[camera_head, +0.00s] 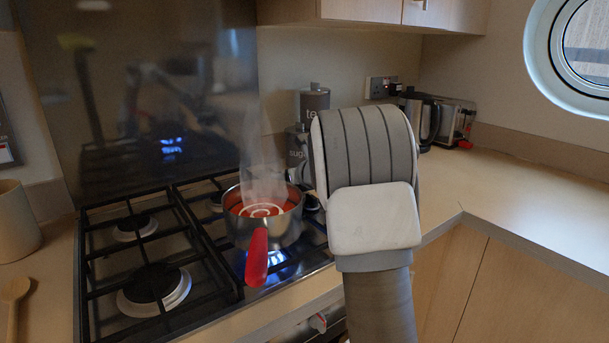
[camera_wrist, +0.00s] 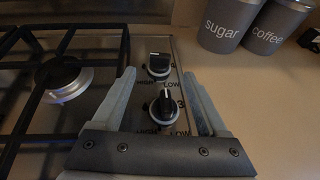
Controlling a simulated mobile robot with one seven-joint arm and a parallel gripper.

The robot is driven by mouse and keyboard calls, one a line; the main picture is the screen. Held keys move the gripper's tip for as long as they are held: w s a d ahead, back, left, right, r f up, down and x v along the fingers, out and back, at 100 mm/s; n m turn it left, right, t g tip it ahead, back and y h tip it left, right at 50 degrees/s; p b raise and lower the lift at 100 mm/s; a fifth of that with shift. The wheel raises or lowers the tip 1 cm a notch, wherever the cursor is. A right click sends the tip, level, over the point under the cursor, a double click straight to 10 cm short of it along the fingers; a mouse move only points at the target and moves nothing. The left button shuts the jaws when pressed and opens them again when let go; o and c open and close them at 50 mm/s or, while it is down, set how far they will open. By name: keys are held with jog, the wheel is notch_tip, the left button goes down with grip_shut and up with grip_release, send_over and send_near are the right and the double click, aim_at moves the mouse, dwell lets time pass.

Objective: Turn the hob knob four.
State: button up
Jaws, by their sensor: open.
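Two black hob knobs with silver bases show in the wrist view, on the steel strip at the hob's right edge. The nearer knob (camera_wrist: 166,105) has its pointer upright in the picture, with HIGH and LOW printed below it. The farther knob (camera_wrist: 159,66) sits just beyond, with its own HIGH and LOW marks. I cannot read clearly which one is four. My gripper (camera_wrist: 158,74) is open, its two fingers on either side of the knobs, holding nothing. Whether a finger touches a knob is unclear. In the head view my arm hides the gripper and knobs.
A steaming saucepan (camera_head: 283,225) of red soup stands on a lit burner, its red handle (camera_head: 257,257) pointing forward. Black pan supports (camera_wrist: 106,42) lie left of the knobs. Sugar (camera_wrist: 224,24) and coffee (camera_wrist: 274,28) canisters stand behind.

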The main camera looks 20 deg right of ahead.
jog(key=v, duration=1.1)
jog(key=shift+p, duration=0.4)
jog(key=shift+s, duration=0.15)
